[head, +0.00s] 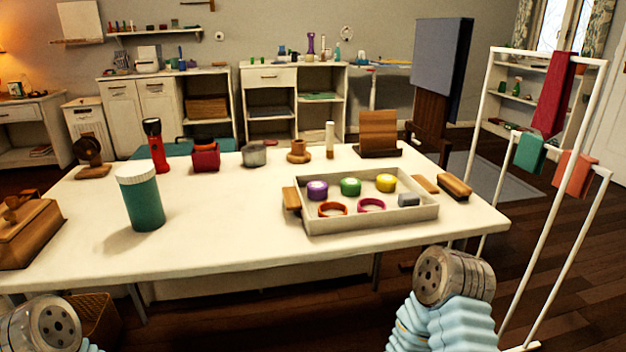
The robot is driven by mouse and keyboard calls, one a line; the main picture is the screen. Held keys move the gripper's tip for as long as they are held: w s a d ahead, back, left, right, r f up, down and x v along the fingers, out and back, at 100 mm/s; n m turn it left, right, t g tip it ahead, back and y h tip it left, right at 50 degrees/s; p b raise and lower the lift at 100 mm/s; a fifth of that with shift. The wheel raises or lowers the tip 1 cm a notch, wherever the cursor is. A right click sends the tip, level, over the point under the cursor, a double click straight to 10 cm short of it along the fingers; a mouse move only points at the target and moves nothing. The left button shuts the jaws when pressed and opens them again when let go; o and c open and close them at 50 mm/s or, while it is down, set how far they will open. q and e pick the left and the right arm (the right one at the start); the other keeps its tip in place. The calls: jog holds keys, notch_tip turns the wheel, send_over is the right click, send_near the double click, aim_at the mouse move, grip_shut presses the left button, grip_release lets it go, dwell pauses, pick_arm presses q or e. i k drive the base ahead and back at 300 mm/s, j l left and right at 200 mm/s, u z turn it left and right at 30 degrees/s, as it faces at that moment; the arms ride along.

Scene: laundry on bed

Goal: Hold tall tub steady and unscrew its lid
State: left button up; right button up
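The tall tub (145,205) stands upright on the white table (250,245), left of the middle and close to its front edge. It has a teal body and a white lid (136,174) that sits on its top. Nothing touches the tub. Parts of my two arms show at the lower left corner and the lower right, in front of the table's edge. No gripper fingers show on either arm.
A wooden box (30,235) lies left of the tub. A red flashlight (156,148) stands behind it. A tray (400,218) with coloured rolls and rings sits to the right. The table between tub and tray is clear. A white rack (545,210) stands at far right.

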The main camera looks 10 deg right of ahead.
aim_at(142, 201)
jog(key=k+z, duration=0.55)
jog(key=z, duration=0.15)
jog(key=k+l+z, duration=0.15)
jog(key=z, duration=0.2)
jog(key=k, duration=0.05)
